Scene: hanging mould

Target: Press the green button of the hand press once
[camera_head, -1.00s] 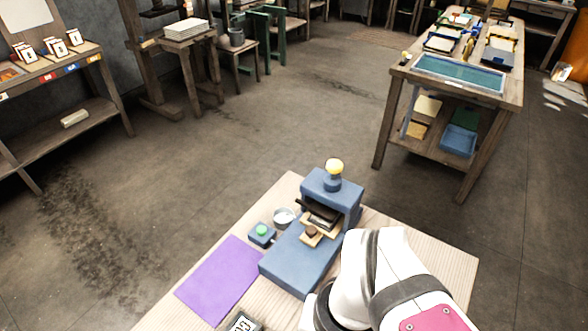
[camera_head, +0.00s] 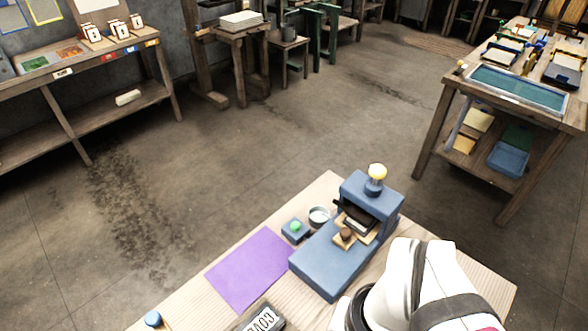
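The green button (camera_head: 295,226) sits on a small blue box just left of the press and looks unobstructed. My arm, white with dark bands, stands at the lower right, in front of and to the right of the press. My gripper is not in view.
A purple mat (camera_head: 250,268) lies left of the press. A dark block with white letters (camera_head: 262,321) and a blue round-topped thing (camera_head: 153,319) are at the front edge of the view.

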